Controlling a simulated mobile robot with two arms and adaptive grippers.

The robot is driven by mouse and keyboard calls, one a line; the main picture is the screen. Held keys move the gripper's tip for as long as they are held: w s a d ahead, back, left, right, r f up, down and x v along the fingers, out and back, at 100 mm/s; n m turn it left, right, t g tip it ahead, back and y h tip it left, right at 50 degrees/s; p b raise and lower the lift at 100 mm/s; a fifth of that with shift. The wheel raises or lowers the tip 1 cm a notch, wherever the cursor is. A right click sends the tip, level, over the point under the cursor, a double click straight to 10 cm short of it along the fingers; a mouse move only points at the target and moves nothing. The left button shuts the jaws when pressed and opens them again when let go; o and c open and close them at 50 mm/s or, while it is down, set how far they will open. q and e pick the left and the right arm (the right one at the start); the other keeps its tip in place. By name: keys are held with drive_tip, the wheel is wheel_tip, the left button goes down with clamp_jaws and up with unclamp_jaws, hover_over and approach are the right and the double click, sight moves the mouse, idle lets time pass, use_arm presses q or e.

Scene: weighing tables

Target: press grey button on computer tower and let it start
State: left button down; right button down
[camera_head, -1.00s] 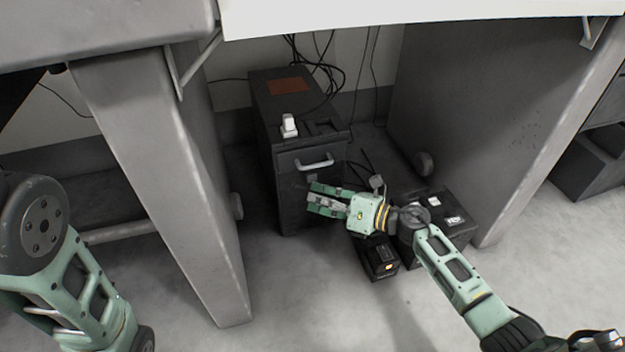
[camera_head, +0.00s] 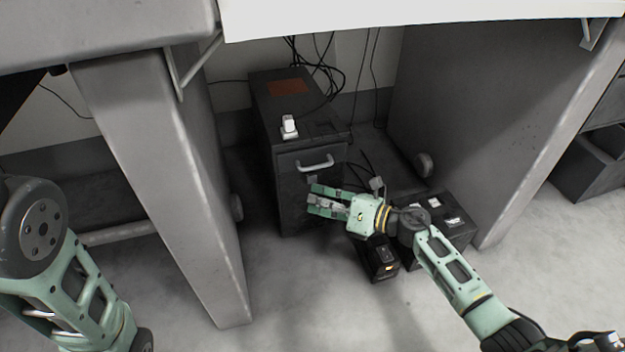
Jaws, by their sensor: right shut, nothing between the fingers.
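The computer tower (camera_head: 290,215) is a dark box under the table, with a light handle (camera_head: 315,163) on its front. A small grey patch, perhaps the button (camera_head: 312,180), shows on the front below the handle, just above my fingers. My right gripper (camera_head: 312,199) is shut and empty, its fingertips pointing left at the tower's front face. Whether they touch the face cannot be told. The gripper hides part of the lower front. Of my left arm (camera_head: 75,290) only links show at the left edge; its gripper is out of view.
A small black box (camera_head: 379,262) and a larger dark box (camera_head: 455,232) stand on the floor under and beside my right wrist. Grey table legs (camera_head: 190,200) flank the space. A white item (camera_head: 289,127) lies on the tower; cables (camera_head: 318,60) hang behind.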

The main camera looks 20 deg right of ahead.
drive_tip(key=shift+w, duration=0.2)
drive_tip(key=shift+w, duration=0.25)
drive_tip(key=shift+w+b, duration=0.4)
drive_tip(key=shift+b, duration=0.1)
idle(0.5)
drive_tip(key=shift+s, duration=0.1)
drive_tip(key=shift+s+p, duration=0.45)
drive_tip(key=shift+s, duration=0.3)
